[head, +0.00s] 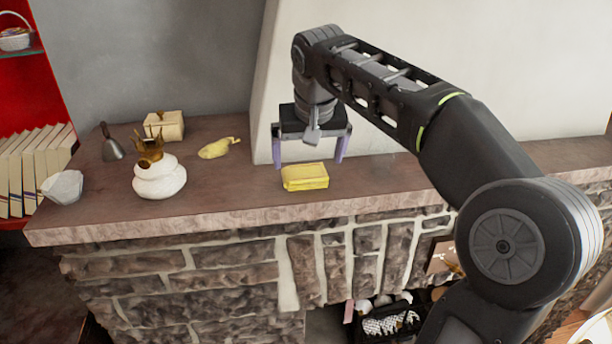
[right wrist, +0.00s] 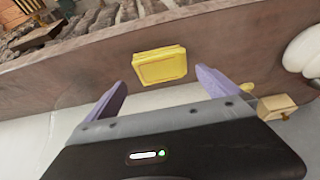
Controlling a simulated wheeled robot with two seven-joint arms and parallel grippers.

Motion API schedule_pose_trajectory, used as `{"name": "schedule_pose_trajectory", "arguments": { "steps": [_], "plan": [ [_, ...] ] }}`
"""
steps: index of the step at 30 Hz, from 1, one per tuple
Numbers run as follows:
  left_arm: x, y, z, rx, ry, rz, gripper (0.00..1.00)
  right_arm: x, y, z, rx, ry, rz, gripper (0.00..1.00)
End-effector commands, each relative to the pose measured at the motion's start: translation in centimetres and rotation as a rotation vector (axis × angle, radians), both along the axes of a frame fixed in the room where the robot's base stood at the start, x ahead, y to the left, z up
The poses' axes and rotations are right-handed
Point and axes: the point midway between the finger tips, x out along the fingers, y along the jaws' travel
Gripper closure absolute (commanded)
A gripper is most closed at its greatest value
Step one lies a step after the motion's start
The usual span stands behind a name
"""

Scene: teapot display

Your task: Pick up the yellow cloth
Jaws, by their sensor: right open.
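The yellow cloth (head: 305,177) looks like a folded, block-shaped bundle lying flat on the brown mantel top near its front edge. It also shows in the right wrist view (right wrist: 160,66), just ahead of the gap between the fingers. My right gripper (head: 309,163) is open and empty, its two purple fingers pointing down above and slightly behind the cloth, apart from it. The open fingers also show in the right wrist view (right wrist: 160,78). My left gripper is not in view.
On the mantel to the left are a smaller yellow object (head: 217,148), a cream box (head: 164,126), a white pot (head: 160,181) with a gold crown (head: 149,150), a dark bell (head: 112,148) and a white bowl (head: 63,187). A pale wall (head: 400,50) rises close behind the gripper.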

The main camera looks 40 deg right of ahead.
Motion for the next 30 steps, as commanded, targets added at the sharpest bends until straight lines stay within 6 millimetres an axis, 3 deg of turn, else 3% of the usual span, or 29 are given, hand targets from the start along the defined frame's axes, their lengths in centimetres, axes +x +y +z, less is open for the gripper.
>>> {"name": "schedule_pose_trajectory", "arguments": {
  "steps": [4,15,30],
  "plan": [
    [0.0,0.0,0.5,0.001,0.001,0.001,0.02,0.3,-0.2,-0.7,0.0,0.002,-0.001,0.0],
    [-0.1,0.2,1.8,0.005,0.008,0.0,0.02,1.7,-0.9,-4.7,0.0,0.001,0.0,0.0],
    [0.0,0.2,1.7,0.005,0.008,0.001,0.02,1.8,-0.9,-4.8,0.0,0.0,0.0,0.0]
  ]
}}
